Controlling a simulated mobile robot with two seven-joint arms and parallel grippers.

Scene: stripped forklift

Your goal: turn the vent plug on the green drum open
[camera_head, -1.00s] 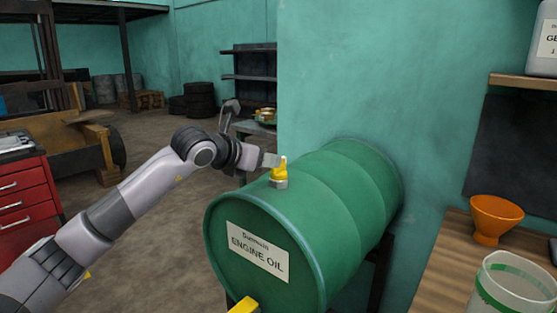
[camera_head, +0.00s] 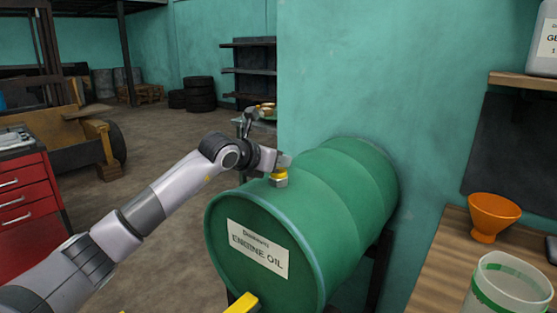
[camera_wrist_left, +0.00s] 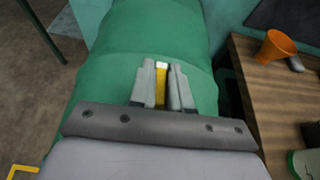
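The green drum (camera_head: 335,200) lies on its side with an "ENGINE OIL" label on its near end. The vent plug (camera_head: 279,175) is on top near that end, with a grey base and a yellow upper part. My left gripper (camera_head: 284,161) is over the plug and hides most of the yellow part. In the left wrist view, the plug's yellow part (camera_wrist_left: 162,82) fills the narrow gap between the fingers of my left gripper (camera_wrist_left: 164,78), which look shut on it. My right gripper is in neither view.
A yellow part (camera_head: 243,303) sticks out low at the drum's near end. A wooden bench (camera_head: 445,262) at right holds an orange funnel (camera_head: 492,217) and a clear container (camera_head: 508,290). A teal wall (camera_head: 400,90) stands behind the drum. A red tool cabinet (camera_head: 25,205) is at left, with open floor between.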

